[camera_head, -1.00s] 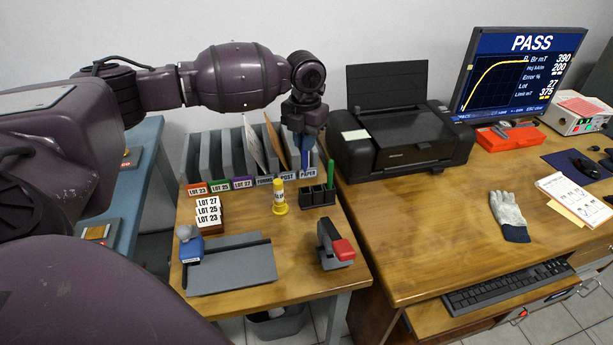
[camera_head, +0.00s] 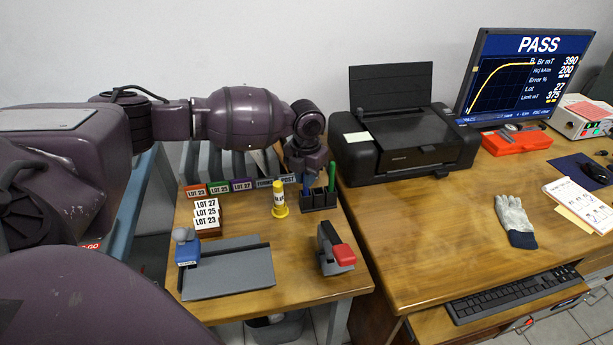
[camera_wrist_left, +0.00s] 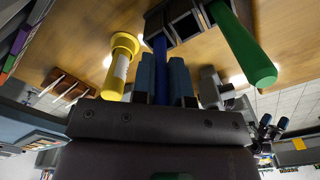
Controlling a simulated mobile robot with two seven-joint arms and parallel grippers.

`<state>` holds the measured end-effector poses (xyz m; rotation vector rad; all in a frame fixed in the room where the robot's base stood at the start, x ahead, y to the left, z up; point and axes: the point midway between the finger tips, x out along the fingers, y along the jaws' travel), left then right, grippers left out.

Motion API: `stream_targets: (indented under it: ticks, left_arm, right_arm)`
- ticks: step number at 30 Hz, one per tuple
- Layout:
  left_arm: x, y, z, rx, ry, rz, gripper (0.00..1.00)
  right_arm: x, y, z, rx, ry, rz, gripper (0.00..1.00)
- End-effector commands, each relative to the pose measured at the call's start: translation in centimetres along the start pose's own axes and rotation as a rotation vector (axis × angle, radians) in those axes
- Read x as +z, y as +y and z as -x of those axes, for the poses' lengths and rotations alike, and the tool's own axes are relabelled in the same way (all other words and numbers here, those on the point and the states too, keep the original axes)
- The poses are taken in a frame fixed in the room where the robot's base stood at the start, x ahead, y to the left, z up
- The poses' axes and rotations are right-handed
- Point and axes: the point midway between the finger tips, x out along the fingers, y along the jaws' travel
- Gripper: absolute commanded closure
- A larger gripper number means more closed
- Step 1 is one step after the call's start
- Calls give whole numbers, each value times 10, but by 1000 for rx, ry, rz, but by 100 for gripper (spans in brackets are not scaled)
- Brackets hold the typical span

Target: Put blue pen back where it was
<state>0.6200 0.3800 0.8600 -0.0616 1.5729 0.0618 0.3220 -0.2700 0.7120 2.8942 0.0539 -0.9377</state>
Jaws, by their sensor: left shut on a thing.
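My left gripper (camera_head: 306,173) is shut on the blue pen (camera_head: 306,186) just above the black pen holder (camera_head: 319,201). In the left wrist view the blue pen (camera_wrist_left: 160,52) stands between the two blue-grey fingers, and its far end meets the left part of the holder (camera_wrist_left: 180,24). I cannot tell how deep the tip sits in the compartment. A green pen (camera_head: 331,176) stands in the holder at the right; it also shows in the left wrist view (camera_wrist_left: 242,45).
A yellow stamp-like marker (camera_head: 280,199) stands just left of the holder. Grey file slots (camera_head: 222,162) are behind, and the black printer (camera_head: 401,142) is close on the right.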

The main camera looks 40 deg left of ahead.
Motion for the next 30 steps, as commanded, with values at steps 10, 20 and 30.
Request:
stream_targets:
  ticks: [10, 20, 30]
  left_arm:
    - [0, 0, -2, 0, -1, 0, 77]
    - [0, 0, -1, 0, -1, 0, 60]
    - [1, 0, 33, -1, -8, 0, 60]
  right_arm:
    - [-2, 0, -1, 0, 4, 0, 0]
    - [2, 0, -2, -1, -3, 1, 0]
    - [-6, 1, 1, 1, 10, 1, 0]
